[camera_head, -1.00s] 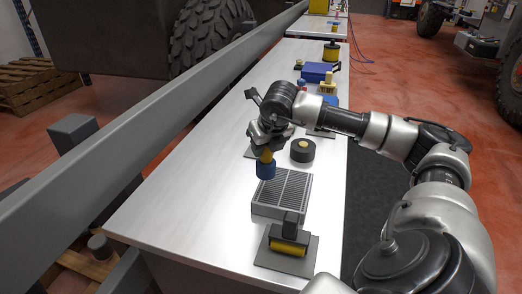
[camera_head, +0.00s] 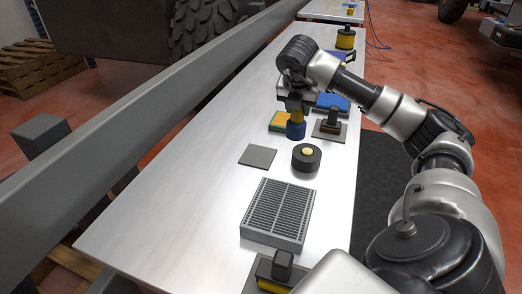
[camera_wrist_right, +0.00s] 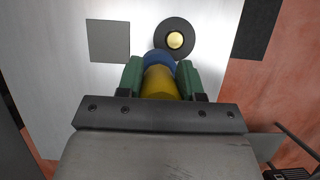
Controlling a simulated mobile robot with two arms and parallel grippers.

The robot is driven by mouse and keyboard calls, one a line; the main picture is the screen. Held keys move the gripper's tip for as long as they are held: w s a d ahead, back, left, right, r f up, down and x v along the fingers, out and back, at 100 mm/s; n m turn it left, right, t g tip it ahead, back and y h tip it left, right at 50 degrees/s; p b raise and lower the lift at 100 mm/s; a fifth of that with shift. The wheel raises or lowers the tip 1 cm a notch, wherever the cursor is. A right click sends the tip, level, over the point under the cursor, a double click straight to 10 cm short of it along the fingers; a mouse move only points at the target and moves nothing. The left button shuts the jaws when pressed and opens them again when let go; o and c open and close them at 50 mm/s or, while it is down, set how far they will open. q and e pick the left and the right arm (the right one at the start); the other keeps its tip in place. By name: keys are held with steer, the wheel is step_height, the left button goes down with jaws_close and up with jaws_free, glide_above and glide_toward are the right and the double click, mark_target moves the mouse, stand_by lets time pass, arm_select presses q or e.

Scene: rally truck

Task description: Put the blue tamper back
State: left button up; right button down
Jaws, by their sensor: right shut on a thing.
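The blue tamper (camera_head: 296,130) has a blue round base and a yellow handle. My left gripper is not in view.
The black disc with a yellow centre (camera_head: 306,165) stands on the bench (camera_head: 190,185). Nearer are a grey slotted block (camera_head: 280,212) and a black-handled tool on a plate.

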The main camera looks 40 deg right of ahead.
steer(key=shift+s+a+r, duration=0.1)
steer(key=shift+a+r, duration=0.1)
steer(key=shift+a, duration=0.1)
steer(key=shift+w+a+f, duration=0.1)
steer(key=shift+w, duration=0.1)
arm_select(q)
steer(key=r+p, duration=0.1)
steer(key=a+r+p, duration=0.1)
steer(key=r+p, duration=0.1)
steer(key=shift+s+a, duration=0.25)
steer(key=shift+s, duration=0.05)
arm_select(e)
steer(key=w+a+f, duration=0.3)
steer(key=w+f, duration=0.7)
steer(key=shift+w+f, duration=0.3)
steer(key=shift+w, duration=0.1)
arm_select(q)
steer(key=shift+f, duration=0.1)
arm_select(e)
steer(key=shift+f, duration=0.1)
steer(key=shift+f+b, duration=0.45)
steer(key=shift+f, duration=0.05)
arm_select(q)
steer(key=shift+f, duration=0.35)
arm_select(e)
steer(key=c, duration=0.7)
jaws_free()
steer(key=shift+r, duration=0.1)
